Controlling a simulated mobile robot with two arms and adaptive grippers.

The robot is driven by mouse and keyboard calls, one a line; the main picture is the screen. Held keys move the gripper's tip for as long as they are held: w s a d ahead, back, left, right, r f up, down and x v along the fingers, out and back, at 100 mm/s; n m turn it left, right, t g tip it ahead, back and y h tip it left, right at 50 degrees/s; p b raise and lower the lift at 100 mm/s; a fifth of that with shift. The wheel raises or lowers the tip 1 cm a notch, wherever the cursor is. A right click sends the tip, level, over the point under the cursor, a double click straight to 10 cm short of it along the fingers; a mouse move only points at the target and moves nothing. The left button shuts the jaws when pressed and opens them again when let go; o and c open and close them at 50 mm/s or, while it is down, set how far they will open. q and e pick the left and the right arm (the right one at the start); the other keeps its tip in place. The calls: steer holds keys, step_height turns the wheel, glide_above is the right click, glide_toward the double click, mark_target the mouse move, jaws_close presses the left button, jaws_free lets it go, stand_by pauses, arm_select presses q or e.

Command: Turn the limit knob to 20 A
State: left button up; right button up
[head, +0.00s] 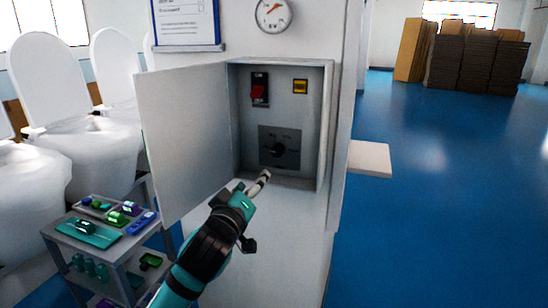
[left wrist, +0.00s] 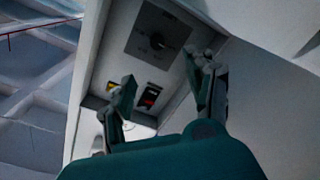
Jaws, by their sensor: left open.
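The limit knob (head: 278,149) is a black knob on a dark grey square plate (head: 292,160), low inside an open wall box. The knob also shows in the left wrist view (left wrist: 157,42), beyond my fingers. The plate's markings are too small to read. My left gripper (head: 265,176) is just below and in front of the box's lower edge. In the left wrist view my left gripper (left wrist: 163,88) has its two fingers spread apart with nothing between them. It appears apart from the knob. My right gripper is not in view.
The box door (head: 184,140) stands open to the left. A red rocker switch (head: 259,91) and a yellow part (head: 300,86) sit above the plate. A trolley (head: 82,247) with parts stands at lower left. Blue floor (head: 440,210) is clear on the right.

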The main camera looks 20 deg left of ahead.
mark_target(276, 152)
arm_select(q)
steer(key=w+p, duration=0.4)
steer(key=w, duration=1.3)
steer(key=shift+w+r, duration=0.15)
steer(key=shift+r, duration=0.05)
steer(key=c, duration=1.1)
jaws_close()
